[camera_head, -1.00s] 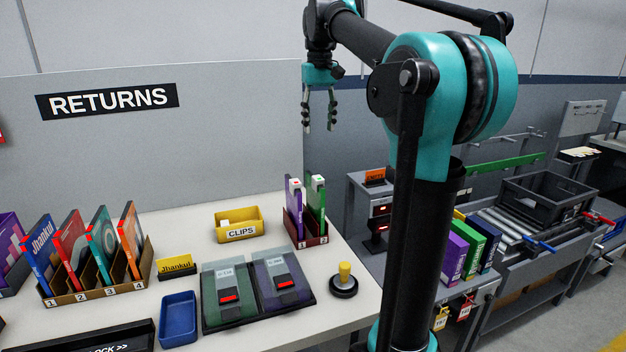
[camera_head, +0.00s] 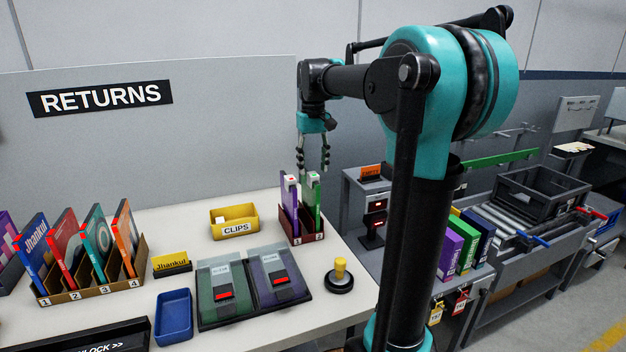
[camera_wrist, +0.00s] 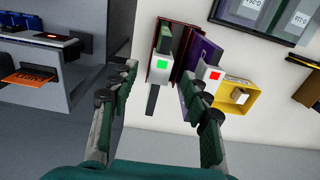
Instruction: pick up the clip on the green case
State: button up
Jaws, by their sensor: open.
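The green case (camera_head: 317,207) stands upright in slot 2 of a dark red holder at the table's back right. In the wrist view, a pale clip (camera_wrist: 135,66) with a green mark sits on the green case (camera_wrist: 165,42). My gripper (camera_head: 312,164) is open and empty just above the cases. In the wrist view, the clip lies beyond and between the fingertips of my gripper (camera_wrist: 158,78), with no clear contact. A purple case (camera_head: 288,198) with its own clip stands beside it.
A yellow CLIPS bin (camera_head: 235,228) holding a white piece stands left of the holder (camera_head: 297,240). Two dark cases, a blue tray (camera_head: 174,318) and a yellow-topped knob (camera_head: 340,275) lie in front. The back panel (camera_head: 200,150) rises close behind.

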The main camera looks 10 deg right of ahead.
aim_at(313, 174)
jog(key=shift+f, duration=1.95)
jog(key=shift+c, duration=0.6)
jog(key=c, duration=0.8)
